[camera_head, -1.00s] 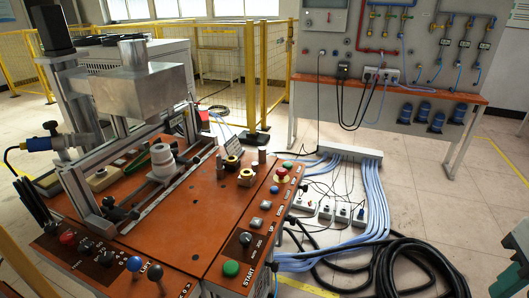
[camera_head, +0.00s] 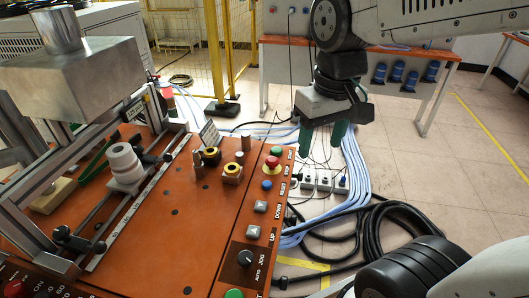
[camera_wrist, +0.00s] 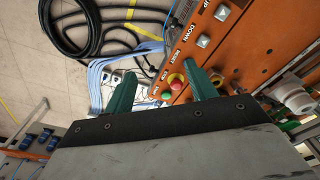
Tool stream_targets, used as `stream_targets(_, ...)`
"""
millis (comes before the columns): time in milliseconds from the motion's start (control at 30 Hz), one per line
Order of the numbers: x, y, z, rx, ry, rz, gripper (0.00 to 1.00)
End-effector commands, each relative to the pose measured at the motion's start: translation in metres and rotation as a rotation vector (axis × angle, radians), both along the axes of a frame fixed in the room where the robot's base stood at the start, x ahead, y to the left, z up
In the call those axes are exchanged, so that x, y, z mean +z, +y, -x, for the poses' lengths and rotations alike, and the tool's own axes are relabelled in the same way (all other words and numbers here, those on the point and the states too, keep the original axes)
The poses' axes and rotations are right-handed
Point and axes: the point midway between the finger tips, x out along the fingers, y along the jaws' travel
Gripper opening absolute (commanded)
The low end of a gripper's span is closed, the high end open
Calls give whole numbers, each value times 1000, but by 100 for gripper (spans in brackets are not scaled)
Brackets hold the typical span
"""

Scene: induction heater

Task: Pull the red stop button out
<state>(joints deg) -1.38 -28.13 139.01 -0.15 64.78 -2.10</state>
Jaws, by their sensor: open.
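The red stop button (camera_head: 272,162) is on the right edge strip of the orange panel (camera_head: 185,215), with a yellow ring under it. It also shows in the wrist view (camera_wrist: 177,85), between my green fingers in the picture and beyond their tips. My gripper (camera_head: 323,140) is open and empty. In the head view it hangs to the right of the button and above it, apart from it.
A green button (camera_head: 276,151) sits just behind the stop button and a blue button (camera_head: 267,185) just in front. A metal press (camera_head: 90,75) rises at the left. Black and blue cables (camera_head: 350,200) lie on the floor at the right.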

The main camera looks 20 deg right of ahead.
Motion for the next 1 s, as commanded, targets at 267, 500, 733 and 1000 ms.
stream_targets(267,-39,16,-105,86,55,3,56)
stream_targets(500,-71,26,-153,128,76,4,56)
stream_targets(733,-90,28,-162,135,79,4,56)
stream_targets(1000,-133,27,-161,134,80,5,56)
